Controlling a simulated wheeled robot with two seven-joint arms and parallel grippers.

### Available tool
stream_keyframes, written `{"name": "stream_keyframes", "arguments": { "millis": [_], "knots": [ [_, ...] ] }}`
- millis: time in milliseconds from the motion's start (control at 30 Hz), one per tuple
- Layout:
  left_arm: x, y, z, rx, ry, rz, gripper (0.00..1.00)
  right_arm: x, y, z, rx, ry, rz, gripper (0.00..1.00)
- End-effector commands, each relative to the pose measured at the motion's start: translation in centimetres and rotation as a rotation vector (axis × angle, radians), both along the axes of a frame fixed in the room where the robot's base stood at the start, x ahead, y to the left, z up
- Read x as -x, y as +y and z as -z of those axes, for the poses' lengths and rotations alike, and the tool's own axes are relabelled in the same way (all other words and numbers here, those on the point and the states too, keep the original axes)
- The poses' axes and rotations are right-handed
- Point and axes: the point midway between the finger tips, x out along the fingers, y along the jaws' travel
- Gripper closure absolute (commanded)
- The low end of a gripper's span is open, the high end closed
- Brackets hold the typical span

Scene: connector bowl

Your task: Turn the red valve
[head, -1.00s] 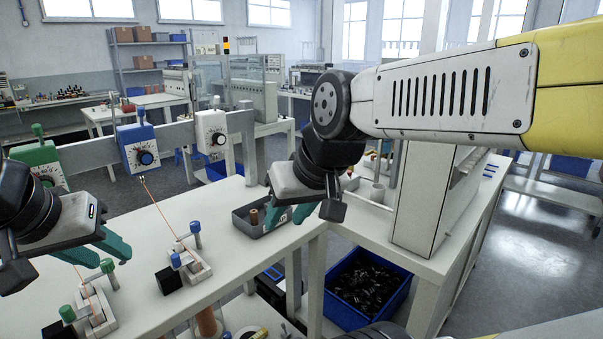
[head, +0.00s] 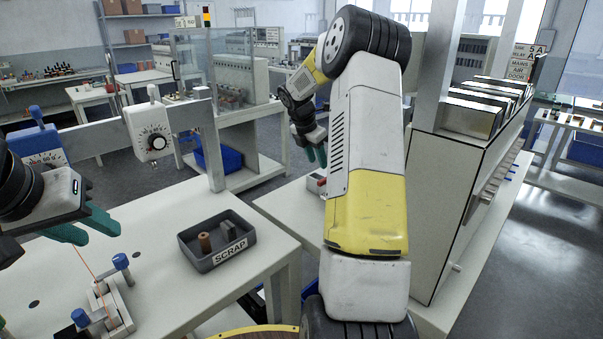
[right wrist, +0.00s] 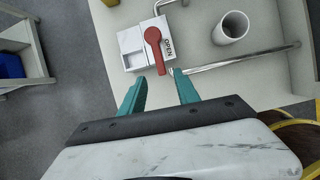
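In the right wrist view the red valve handle (right wrist: 154,47) sits on a white block (right wrist: 146,43) with the word OPEN beside it. The handle lies lengthwise, its long end towards my gripper. My right gripper (right wrist: 162,90) is open and empty; its teal fingers are apart, short of the block. In the head view my right gripper (head: 316,155) is over the right table, close to a small red part that is mostly hidden by my arm.
A white hollow cylinder (right wrist: 231,27) stands right of the valve, and a metal pipe (right wrist: 245,58) runs below it. In the head view a SCRAP tray (head: 217,240) sits on the left table, and a tall white cabinet (head: 465,200) stands right of my right arm.

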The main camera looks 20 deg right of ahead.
Motion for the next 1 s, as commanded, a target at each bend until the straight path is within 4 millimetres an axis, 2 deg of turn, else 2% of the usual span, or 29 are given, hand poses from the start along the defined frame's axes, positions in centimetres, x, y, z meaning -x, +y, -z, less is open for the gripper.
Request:
{"name": "stream_keyframes", "arguments": {
  "millis": [600,967,1000],
  "knots": [
    [0.0,0.0,0.0,0.000,0.000,0.000,0.64,-1.6,-3.3,7.6,0.015,0.027,-0.043,0.62],
    [0.0,0.0,0.0,0.000,0.000,0.000,0.64,-1.7,-3.5,8.2,0.015,0.025,-0.044,0.62],
    [0.0,0.0,0.0,0.000,0.000,0.000,0.64,-1.7,-3.5,8.2,0.015,0.025,-0.044,0.66]
  ]
}}
